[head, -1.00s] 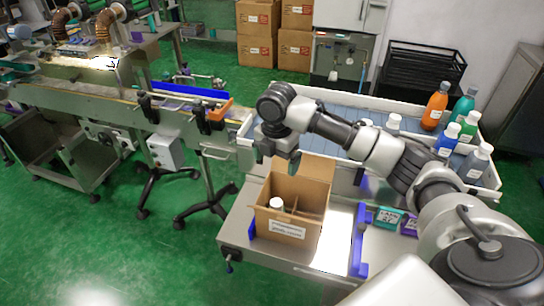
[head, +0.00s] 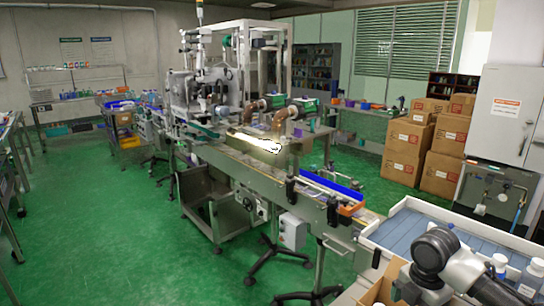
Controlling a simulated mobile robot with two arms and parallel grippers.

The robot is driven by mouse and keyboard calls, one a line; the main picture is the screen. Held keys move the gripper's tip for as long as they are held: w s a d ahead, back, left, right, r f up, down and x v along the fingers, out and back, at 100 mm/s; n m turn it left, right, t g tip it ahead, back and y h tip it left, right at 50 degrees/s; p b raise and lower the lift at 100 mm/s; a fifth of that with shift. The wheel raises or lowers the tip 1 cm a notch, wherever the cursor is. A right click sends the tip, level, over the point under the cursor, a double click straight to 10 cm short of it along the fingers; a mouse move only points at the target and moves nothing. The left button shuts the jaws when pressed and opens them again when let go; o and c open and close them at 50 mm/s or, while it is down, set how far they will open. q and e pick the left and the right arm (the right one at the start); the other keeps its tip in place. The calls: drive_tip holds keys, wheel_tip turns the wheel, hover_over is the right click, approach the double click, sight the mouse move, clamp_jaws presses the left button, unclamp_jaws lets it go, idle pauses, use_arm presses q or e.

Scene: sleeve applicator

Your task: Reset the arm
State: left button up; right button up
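My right arm comes in at the bottom right corner of the head view. Its wrist is bent downward, and its gripper (head: 408,287) hangs over the open cardboard box (head: 378,290). The fingertips are too small and too cut off by the frame's edge to show whether they are open or shut. Only a flap or upper part of the box shows. My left arm and gripper are not in view.
A blue-topped roller tray (head: 420,232) with white rims lies behind the arm, with several bottles at its right end. A conveyor machine (head: 275,180) fills the middle. Stacked cartons (head: 402,150) stand at the back right. Green floor is clear at the left.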

drive_tip(key=s+a+f+m+t+y, duration=0.2)
drive_tip(key=s+a+f+m, duration=0.6)
drive_tip(key=s+a+f, duration=0.5)
drive_tip(key=s+d+r+m+t+h, duration=0.1)
drive_tip(key=s+d+m+t+h, duration=0.15)
drive_tip(key=s+m, duration=1.15)
wheel_tip(320, 180, down, 25)
drive_tip(key=s+n+g, duration=0.1)
drive_tip(key=g, duration=0.1)
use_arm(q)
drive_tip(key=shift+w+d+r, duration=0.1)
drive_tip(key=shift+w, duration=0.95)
use_arm(e)
drive_tip(key=s+d+f+g, duration=0.1)
drive_tip(key=s+d+f, duration=0.2)
drive_tip(key=s+f, duration=1.3)
drive_tip(key=shift+s+f, duration=0.4)
drive_tip(key=shift+f, duration=0.1)
